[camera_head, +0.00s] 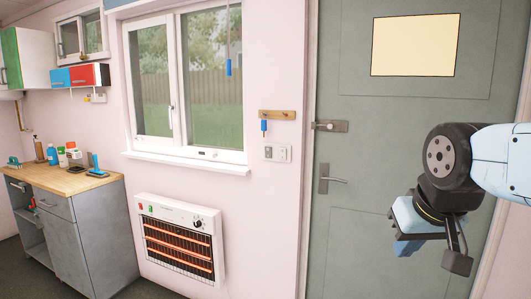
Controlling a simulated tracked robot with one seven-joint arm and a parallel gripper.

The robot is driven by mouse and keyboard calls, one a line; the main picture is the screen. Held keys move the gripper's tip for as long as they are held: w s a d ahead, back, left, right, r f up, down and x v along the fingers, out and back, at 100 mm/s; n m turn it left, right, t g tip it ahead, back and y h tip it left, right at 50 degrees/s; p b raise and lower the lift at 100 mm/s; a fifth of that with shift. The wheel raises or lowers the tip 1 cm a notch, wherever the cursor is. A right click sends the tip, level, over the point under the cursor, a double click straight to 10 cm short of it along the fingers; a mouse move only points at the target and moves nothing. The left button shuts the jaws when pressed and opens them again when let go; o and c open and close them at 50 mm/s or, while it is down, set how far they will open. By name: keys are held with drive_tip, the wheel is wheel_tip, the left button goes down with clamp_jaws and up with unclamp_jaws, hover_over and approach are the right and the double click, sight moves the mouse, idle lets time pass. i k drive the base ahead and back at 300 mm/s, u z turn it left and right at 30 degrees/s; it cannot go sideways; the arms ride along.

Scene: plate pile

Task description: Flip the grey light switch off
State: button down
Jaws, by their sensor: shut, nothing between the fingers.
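A small grey switch plate (268,152) is on the pink wall between the window and the green door, with a paler plate (284,153) just right of it. Both are small in the head view, and I cannot tell which way the switch is tipped. My gripper (410,238) is at the right, in front of the green door, well to the right of the switch and apart from it. It is shut and holds nothing. Its fingertips are hard to make out behind its own blue and black parts.
A wooden key rack (277,114) with a blue hanging item (264,126) is just above the switch. A glowing heater (181,240) is on the wall below the window. The green door (370,200) has a handle (334,180). A cluttered counter (75,180) stands at left.

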sight(268, 153)
drive_tip(key=k, duration=0.4)
drive_tip(key=u, duration=0.25)
drive_tip(key=i, duration=1.3)
drive_tip(key=u, duration=0.2)
